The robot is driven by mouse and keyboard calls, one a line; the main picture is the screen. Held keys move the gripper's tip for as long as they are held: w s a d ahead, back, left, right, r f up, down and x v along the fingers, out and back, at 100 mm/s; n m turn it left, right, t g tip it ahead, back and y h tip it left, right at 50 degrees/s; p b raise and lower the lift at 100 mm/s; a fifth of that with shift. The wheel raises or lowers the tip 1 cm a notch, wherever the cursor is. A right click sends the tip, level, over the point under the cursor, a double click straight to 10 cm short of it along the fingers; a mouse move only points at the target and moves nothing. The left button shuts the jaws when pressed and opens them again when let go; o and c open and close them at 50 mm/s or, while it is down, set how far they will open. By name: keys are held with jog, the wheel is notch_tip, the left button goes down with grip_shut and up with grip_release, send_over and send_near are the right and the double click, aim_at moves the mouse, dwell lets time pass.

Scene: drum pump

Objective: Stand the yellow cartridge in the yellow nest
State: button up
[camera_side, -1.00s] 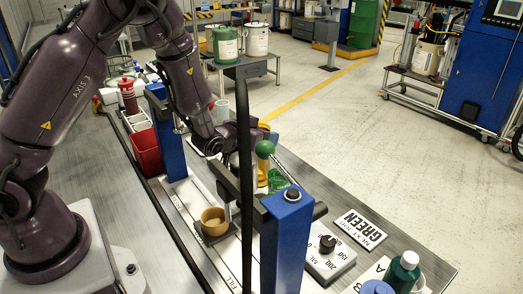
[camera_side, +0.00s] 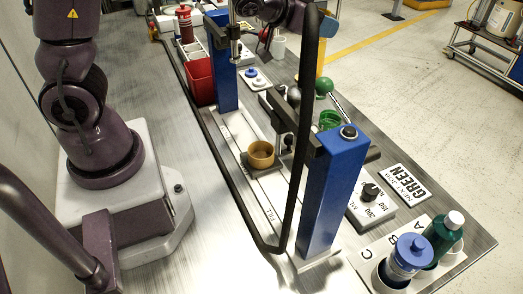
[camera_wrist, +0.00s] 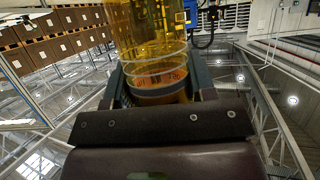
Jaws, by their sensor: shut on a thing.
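My gripper (camera_wrist: 160,85) is shut on the yellow cartridge (camera_wrist: 150,35), a clear amber cylinder with a dark band and printed marks near the fingers. In the wrist view it fills the space between the two fingers and runs out of the top of the picture. The yellow nest (camera_side: 261,153), an ochre round cup, sits on the pale rail and looks empty, apart from my gripper.
Two blue posts (camera_side: 335,190) (camera_side: 222,70) and a thick black hose (camera_side: 300,150) stand close around the nest.

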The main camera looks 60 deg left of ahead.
jog(key=shift+s+d+r+m+h, duration=0.2)
jog(key=shift+s+m+h, duration=0.4)
jog(key=shift+m+h, duration=0.35)
jog(key=s+d+f+m+g+h, duration=0.1)
jog(key=s+d+m+g+h, duration=0.15)
jog(key=s+m+h, duration=0.35)
jog(key=s+d+f+m+g+h, duration=0.1)
jog(key=s+d+m+g+h, duration=0.15)
jog(key=s, duration=0.55)
notch_tip(320, 180, down, 13)
jog(key=shift+w+f+h, duration=0.15)
jog(key=shift+w+h, duration=0.05)
jog(key=shift+h, duration=0.1)
jog(key=shift+a, duration=0.1)
jog(key=shift+f, duration=0.15)
jog(key=o, duration=1.1)
